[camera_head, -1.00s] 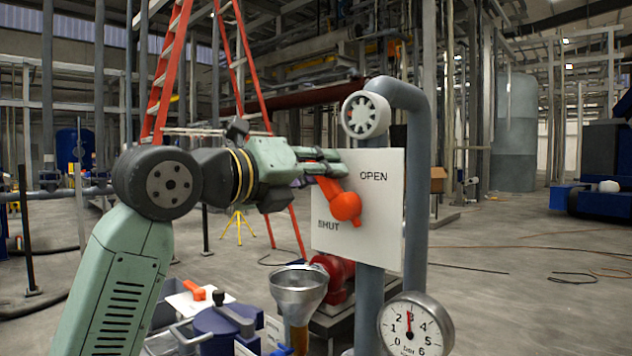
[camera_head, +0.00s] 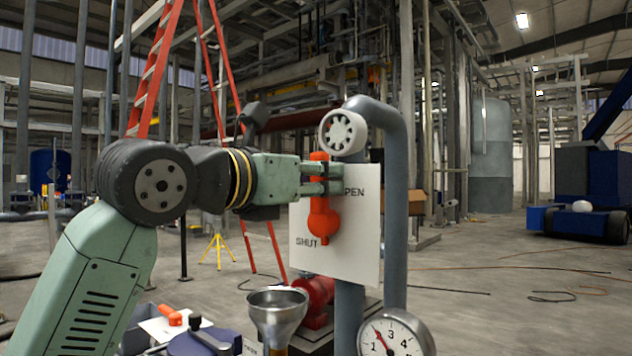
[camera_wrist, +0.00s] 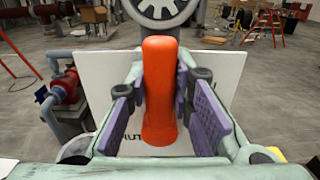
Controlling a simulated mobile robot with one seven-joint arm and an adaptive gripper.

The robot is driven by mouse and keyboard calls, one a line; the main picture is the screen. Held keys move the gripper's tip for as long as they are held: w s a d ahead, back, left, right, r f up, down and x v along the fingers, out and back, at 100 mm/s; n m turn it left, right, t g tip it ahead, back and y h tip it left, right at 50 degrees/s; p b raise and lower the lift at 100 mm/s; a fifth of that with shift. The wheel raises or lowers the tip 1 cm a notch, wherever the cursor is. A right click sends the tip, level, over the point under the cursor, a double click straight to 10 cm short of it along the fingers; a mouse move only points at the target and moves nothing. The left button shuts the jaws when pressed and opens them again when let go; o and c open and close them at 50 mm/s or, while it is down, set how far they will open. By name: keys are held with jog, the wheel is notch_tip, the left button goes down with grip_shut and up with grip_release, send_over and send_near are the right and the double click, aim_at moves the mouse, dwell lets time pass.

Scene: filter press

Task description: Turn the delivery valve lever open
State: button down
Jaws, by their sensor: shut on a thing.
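The delivery valve lever (camera_head: 322,218) is orange-red and stands nearly upright in front of a white plate (camera_head: 352,255) marked OPEN and SHUT. Its round hub is at the lower end and its arm points up. My gripper (camera_head: 318,178) comes from the left and is shut on the upper part of the lever. In the wrist view the lever (camera_wrist: 160,85) stands between the purple finger pads of my gripper (camera_wrist: 162,100). My fingers cover part of the word OPEN in the head view.
A grey pipe (camera_head: 395,220) bends over behind the plate, with a light handwheel (camera_head: 343,132) above it. A pressure gauge (camera_head: 395,338) and a metal funnel (camera_head: 277,310) stand below. A red ladder (camera_head: 160,60) stands behind my arm.

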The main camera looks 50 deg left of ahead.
dwell(0.4)
jog(key=c, duration=1.4)
grip_release()
jog(key=s+d, duration=0.1)
jog(key=s, duration=1.1)
jog(key=shift+d, duration=0.2)
